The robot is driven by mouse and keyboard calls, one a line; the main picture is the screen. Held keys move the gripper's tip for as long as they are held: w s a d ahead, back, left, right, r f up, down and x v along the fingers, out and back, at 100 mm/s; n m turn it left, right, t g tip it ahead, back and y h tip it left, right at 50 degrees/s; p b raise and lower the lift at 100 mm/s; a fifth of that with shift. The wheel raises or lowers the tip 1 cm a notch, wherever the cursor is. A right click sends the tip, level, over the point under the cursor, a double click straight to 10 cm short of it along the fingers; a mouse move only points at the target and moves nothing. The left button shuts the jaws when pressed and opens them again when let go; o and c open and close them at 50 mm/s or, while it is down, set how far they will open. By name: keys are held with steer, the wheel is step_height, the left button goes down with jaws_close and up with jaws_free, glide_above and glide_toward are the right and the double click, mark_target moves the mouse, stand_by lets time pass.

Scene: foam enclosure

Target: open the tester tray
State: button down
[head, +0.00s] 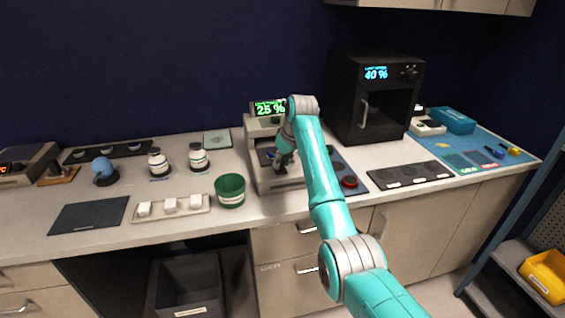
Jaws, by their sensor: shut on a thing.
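The tester (252,133) is a pale box-shaped machine on the counter with a green display (269,108) reading 25 %. Its tray (264,157) shows as a dark surface low in the tester's front opening. My gripper (282,165) is at the front of the tester, shut at the tray's front, apparently on its handle. The fingers are small and dark here, and my teal arm hides the tester's right side. How far the tray is out cannot be told.
A green cup (230,190) stands close to the tester's left. A red button (349,182) and a dark panel with round spots (410,175) lie to the right. A black oven (375,95) stands behind. A white tray with small blocks (185,212) lies left.

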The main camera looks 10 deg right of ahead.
steer(key=shift+s, duration=0.15)
steer(key=c, duration=0.9)
jaws_free()
steer(key=v, duration=1.2)
steer(key=shift+f, duration=0.1)
